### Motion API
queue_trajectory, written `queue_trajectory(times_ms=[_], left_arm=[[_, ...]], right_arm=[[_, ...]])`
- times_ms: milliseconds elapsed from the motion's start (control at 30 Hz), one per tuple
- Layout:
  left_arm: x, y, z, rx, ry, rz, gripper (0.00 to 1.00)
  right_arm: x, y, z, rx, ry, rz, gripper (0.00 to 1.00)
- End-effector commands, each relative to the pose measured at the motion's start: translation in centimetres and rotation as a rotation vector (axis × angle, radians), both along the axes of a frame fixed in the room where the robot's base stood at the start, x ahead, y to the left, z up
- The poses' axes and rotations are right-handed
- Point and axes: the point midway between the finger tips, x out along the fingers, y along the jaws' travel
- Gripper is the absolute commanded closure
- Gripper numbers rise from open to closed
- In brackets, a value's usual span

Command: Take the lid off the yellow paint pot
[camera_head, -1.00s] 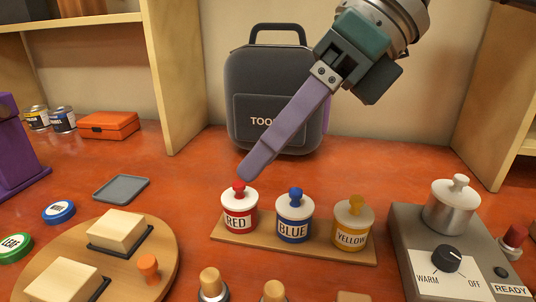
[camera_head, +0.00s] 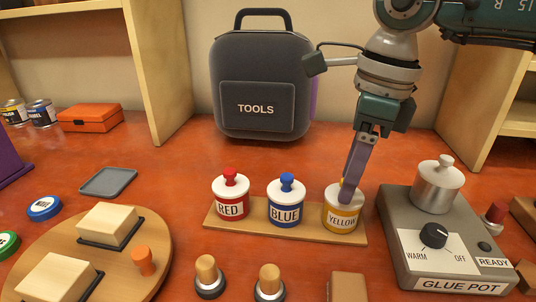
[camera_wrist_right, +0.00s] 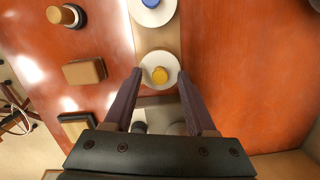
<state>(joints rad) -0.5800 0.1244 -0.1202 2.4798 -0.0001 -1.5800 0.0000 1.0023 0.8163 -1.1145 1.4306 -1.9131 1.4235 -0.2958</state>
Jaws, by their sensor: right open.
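The yellow paint pot (camera_head: 341,220) stands upright at the right end of a wooden board, with its white lid on. I cannot tell whether the fingers touch the lid. In the head view the finger hides most of the knob. My left gripper is not in view.
The blue pot (camera_head: 286,205) and red pot (camera_head: 230,200) stand to the left on the same board (camera_head: 265,229). The glue pot warmer (camera_head: 400,225) is close on the right. A dark tool case (camera_head: 262,85) stands behind. Two knobbed stampers and a wooden block (camera_head: 347,287) are in front.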

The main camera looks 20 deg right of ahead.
Motion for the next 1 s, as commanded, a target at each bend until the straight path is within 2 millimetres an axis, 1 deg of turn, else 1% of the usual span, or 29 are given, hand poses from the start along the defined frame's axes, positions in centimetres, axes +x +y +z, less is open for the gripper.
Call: queue_trajectory(times_ms=[33, 100, 300, 800, 1000], left_arm=[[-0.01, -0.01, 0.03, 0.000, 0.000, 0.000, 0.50], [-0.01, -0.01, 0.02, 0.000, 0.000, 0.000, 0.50], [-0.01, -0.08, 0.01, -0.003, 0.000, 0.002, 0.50], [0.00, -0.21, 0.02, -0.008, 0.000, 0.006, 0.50], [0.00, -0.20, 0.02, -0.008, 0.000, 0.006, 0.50]], right_arm=[[-0.02, 0.04, -0.47, 0.000, 0.001, -0.001, 0.43], [0.03, 0.08, -0.73, 0.000, 0.000, 0.000, 0.43], [0.05, 0.08, -0.72, 0.001, -0.001, 0.000, 0.45], [0.05, 0.08, -0.67, 0.001, -0.001, 0.000, 1.00], [0.05, 0.09, -0.66, 0.001, -0.001, 0.000, 1.00]])
